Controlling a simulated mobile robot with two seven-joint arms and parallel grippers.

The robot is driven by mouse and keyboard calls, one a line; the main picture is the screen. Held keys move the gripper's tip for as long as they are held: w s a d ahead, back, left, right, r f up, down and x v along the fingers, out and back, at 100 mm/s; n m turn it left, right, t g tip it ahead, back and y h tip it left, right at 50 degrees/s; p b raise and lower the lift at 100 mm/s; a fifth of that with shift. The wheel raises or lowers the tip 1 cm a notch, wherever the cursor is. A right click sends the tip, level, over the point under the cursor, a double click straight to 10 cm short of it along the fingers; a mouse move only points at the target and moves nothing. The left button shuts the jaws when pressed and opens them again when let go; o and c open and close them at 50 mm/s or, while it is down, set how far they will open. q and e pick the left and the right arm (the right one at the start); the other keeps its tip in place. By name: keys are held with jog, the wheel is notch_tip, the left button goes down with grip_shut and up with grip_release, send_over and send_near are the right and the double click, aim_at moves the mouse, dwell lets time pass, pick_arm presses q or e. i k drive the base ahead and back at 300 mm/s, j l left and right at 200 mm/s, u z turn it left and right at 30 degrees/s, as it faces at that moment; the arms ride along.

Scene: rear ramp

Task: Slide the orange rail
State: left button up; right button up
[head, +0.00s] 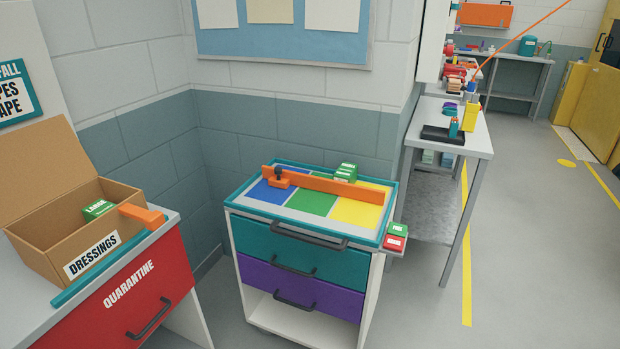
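The orange rail (325,184) lies across the top of the teal-rimmed cart (238,203), over blue, green and yellow panels. An orange block with a dark knob (278,175) sits at its left end, on the blue panel. A green box (346,171) stands behind the rail toward its right part. Neither of my grippers is in view.
A cardboard box marked DRESSINGS (60,250) and an orange piece (142,215) are on the QUARANTINE cabinet (135,290) at left. Small green and red boxes (396,236) sit at the cart's right side. A metal bench (470,135) stands behind right. Floor at right is clear.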

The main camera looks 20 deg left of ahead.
aim_at(277, 177)
jog(key=i+u, duration=0.25)
jog(key=i, duration=0.25)
jog(key=i+l+u, duration=0.25)
jog(key=i, duration=0.3)
